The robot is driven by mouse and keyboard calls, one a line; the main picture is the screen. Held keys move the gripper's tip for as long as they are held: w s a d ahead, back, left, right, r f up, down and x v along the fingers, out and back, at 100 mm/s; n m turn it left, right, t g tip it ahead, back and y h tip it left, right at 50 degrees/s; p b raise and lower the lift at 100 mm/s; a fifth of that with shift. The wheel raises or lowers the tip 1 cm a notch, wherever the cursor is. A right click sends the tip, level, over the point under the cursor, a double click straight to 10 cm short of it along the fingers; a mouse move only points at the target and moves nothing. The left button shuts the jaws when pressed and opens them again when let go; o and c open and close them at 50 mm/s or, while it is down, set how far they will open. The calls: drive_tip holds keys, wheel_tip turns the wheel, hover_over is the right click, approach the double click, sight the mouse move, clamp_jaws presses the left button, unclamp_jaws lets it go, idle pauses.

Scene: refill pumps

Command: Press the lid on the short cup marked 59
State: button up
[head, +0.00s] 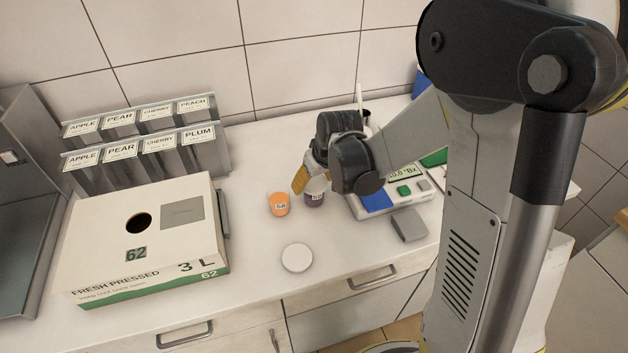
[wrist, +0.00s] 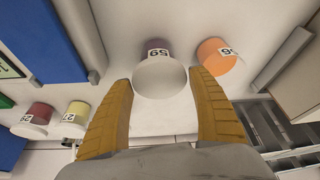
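The short cup marked 59 (wrist: 157,47) is dark purple with a white label and stands on the counter. It also shows in the head view (head: 315,199), partly hidden by my gripper. A round white lid (wrist: 160,77) covers its top in the wrist view; I cannot tell whether it is fully seated. My gripper (wrist: 160,80) is over the cup with its two yellow fingers apart, one on each side of the lid, with small gaps showing. In the head view my gripper (head: 309,182) points down at the cup, and one finger is hidden.
An orange cup (head: 279,205) stands close beside the cup. A white disc (head: 297,258) lies nearer the counter front. A scale (head: 403,200) is right; a juice box (head: 90,245) and dispensers (head: 190,160) are left. Red (wrist: 38,113) and yellow (wrist: 76,112) cups show in the wrist view.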

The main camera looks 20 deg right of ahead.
drive_tip(key=shift+o, duration=1.1)
drive_tip(key=w+a+r+p+v, duration=0.15)
drive_tip(key=p+v, duration=0.35)
drive_tip(key=v, duration=1.3)
drive_tip(key=s+f+m+t+b, duration=0.2)
drive_tip(key=s+f+b, duration=0.2)
drive_tip(key=s, duration=1)
drive_tip(key=shift+s+t+h+b, duration=0.2)
drive_tip(key=shift+t+h+b, duration=0.15)
drive_tip(key=shift+b, duration=0.9)
